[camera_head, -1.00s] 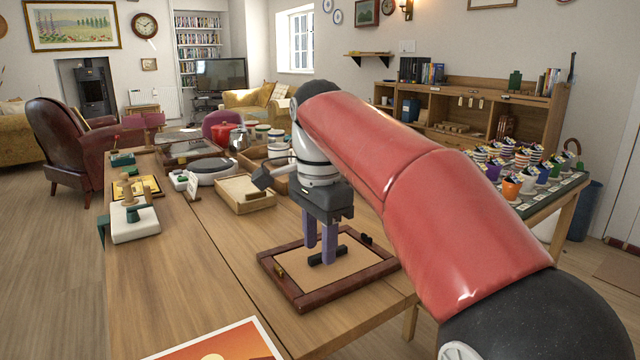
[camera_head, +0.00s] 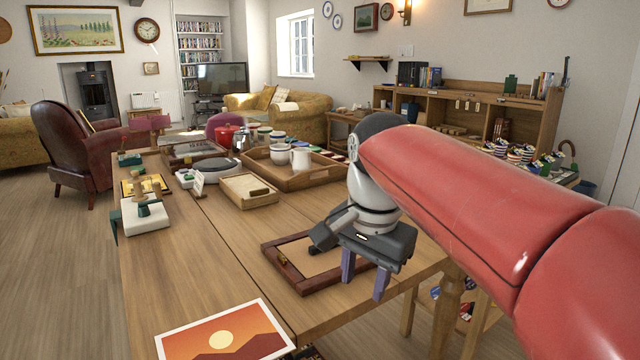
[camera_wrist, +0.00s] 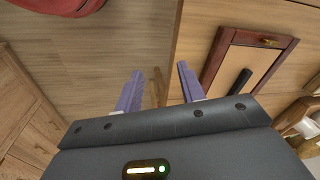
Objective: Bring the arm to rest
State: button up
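My gripper (camera_head: 364,283) hangs near the right edge of the wooden table (camera_head: 180,268), with its two purple fingers apart and nothing between them. In the wrist view my gripper (camera_wrist: 158,90) also shows open and empty, with bare wood floor and the table edge beyond the fingers. My red arm reaches in from the right and covers part of the room. A dark wood-framed tray (camera_head: 318,282) with a tan base lies on the table just left of and behind the fingers. A black bar (camera_wrist: 238,84) lies in that tray in the wrist view.
An orange sunset print (camera_head: 220,340) lies at the table's near edge. A shallow wooden box (camera_head: 248,192) and a tray with a white jug (camera_head: 300,158) stand farther back. A white block device (camera_head: 145,215) is at the left. The near middle of the table is clear.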

jog(key=s+d+f+n+t, duration=0.3)
jog(key=s+d+f+n, duration=0.4)
jog(key=s+f, duration=0.6)
jog(key=shift+s+d+f+n+t, duration=0.15)
jog(key=shift+s+d+n+t, duration=0.2)
jog(key=shift+d, duration=0.6)
jog(key=shift+c, duration=0.5)
